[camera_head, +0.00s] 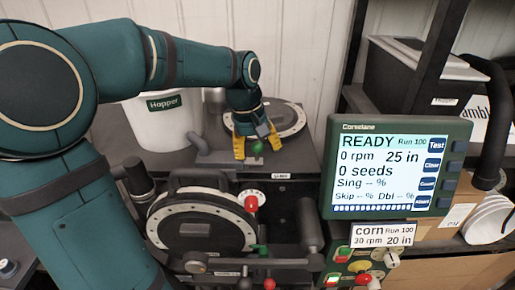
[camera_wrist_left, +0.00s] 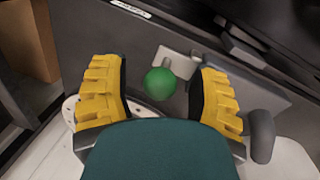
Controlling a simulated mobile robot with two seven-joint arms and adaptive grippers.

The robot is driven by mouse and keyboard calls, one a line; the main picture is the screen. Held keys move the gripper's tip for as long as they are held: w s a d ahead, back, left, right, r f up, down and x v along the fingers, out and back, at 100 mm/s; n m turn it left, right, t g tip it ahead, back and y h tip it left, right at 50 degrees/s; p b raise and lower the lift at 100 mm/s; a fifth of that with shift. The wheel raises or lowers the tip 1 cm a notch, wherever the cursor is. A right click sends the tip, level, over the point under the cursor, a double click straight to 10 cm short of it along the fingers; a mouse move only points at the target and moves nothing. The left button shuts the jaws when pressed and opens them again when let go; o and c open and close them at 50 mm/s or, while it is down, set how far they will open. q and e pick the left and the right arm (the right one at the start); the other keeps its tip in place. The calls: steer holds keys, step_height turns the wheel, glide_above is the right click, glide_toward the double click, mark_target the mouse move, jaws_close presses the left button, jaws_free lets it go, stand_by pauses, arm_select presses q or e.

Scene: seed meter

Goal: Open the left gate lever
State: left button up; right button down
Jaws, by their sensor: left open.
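My left gripper (camera_head: 257,143) is open, with yellow ridged fingers pointing down over the grey bench top. A green ball knob (camera_head: 257,147) shows between its fingertips in the head view. In the left wrist view the green knob (camera_wrist_left: 160,84) sits between the two open fingers, apart from both, on a small light-grey bracket (camera_wrist_left: 178,63). A round white-rimmed disc (camera_head: 290,118) lies just behind the gripper. I cannot tell which lever the knob belongs to. My right gripper is not in view.
A white hopper (camera_head: 158,115) stands left of the gripper. In front are the round seed meter housing (camera_head: 200,228), a red knob (camera_head: 251,203) and a green handle (camera_head: 260,250). A monitor (camera_head: 396,167) reading READY stands at right, above a panel with several coloured buttons (camera_head: 362,266).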

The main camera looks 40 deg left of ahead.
arm_select(q)
jaws_close()
steer(key=shift+w+d+p, duration=0.4)
steer(key=shift+w+d, duration=1.05)
steer(key=shift+d, duration=0.2)
steer(key=shift+s+a, duration=0.1)
jaws_free()
steer(key=shift+s+a, duration=0.1)
step_height(320, 180, up, 12)
steer(key=s+a, duration=0.1)
steer(key=shift+s+a, duration=0.15)
steer(key=shift+s, duration=0.2)
steer(key=shift+f, duration=0.15)
